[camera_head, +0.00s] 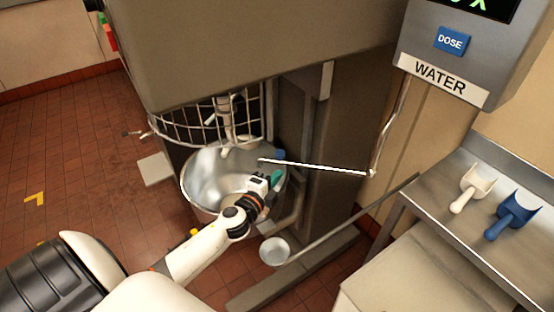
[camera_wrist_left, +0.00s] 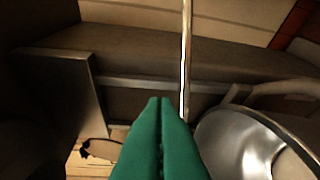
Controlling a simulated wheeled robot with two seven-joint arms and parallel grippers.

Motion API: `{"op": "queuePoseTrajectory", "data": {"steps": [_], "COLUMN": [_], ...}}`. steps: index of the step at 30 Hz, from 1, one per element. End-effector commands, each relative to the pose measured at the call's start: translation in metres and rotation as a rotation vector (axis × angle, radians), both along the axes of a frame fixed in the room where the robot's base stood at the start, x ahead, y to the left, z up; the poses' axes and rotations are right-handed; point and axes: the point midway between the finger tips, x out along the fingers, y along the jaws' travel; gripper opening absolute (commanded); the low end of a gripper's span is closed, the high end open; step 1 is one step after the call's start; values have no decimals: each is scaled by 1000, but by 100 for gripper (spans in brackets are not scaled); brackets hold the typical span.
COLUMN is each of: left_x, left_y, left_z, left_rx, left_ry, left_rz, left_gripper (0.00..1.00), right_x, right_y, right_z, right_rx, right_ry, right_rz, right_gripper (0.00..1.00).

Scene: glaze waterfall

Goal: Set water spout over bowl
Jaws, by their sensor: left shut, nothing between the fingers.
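The water spout (camera_head: 315,167) is a thin, pale pipe. It hangs from the WATER unit (camera_head: 447,78) and bends across to the left, with its free end above the right part of the steel mixer bowl (camera_head: 205,178). The spout also shows upright in the left wrist view (camera_wrist_left: 186,50), and the bowl shows at lower right there (camera_wrist_left: 235,150). My left gripper (camera_head: 277,178) is shut and empty, with green fingers, just below the spout near the bowl's right rim. Its fingers (camera_wrist_left: 160,102) are together in the wrist view. My right gripper is not in view.
A wire guard (camera_head: 185,127) stands over the back of the bowl, under the mixer head (camera_head: 250,50). A long bar with a round grey end (camera_head: 274,251) crosses at lower right. A steel table (camera_head: 470,215) holds a white scoop (camera_head: 472,188) and a blue scoop (camera_head: 514,213).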

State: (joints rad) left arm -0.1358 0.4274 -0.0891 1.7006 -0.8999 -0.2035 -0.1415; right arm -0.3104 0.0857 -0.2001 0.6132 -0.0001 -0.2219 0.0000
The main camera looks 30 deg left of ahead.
Motion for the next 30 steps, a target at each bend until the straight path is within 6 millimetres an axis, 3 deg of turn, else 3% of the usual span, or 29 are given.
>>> {"op": "queuePoseTrajectory", "data": {"steps": [4,9,15,26,30], "left_x": [34,52,62,64,77], "left_y": [2,19,31,32,40], "left_z": [-1,-7,-10,-10,-11], "left_rx": [-2,-1,-1,-1,0], "left_ry": [-1,1,0,1,-1], "left_rz": [1,2,1,-1,-2], "left_gripper": [0,0,0,0,0], "right_x": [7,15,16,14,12], "right_y": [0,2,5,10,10], "right_z": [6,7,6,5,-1], "right_rx": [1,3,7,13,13], "right_ry": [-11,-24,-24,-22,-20], "right_rz": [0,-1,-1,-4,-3], "right_gripper": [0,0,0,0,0]}}
